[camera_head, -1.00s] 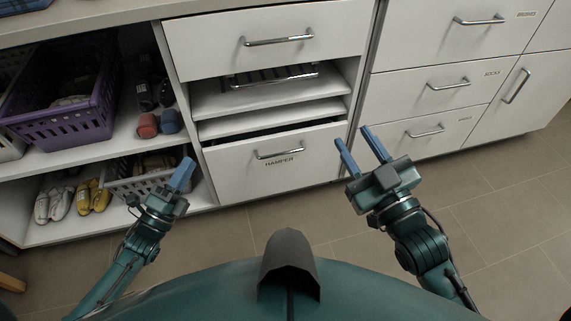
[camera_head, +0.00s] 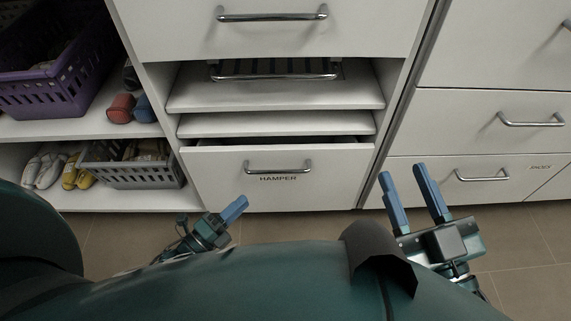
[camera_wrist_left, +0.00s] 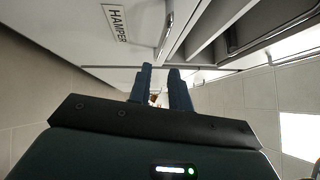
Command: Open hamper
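The hamper (camera_head: 229,184) is a white drawer front at the bottom of the middle cabinet, marked HAMPER. A dark gap shows along its top edge. Its silver bar handle (camera_head: 278,168) is near the top middle; the handle also shows in the left wrist view (camera_wrist_left: 165,34), beside the label. My left gripper (camera_head: 238,207) is below and left of the handle, apart from it. The left wrist view shows its two blue fingers (camera_wrist_left: 161,75) with an empty gap between them. My right gripper (camera_head: 403,178) is open and empty, right of the hamper.
Shelves (camera_head: 277,125) and an upper drawer (camera_head: 260,40) are above the hamper. A purple basket (camera_head: 62,88) and a grey basket (camera_head: 130,172) with shoes stand on the left shelves. Closed drawers (camera_head: 480,130) are at right. Tiled floor (camera_head: 330,224) in front is clear.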

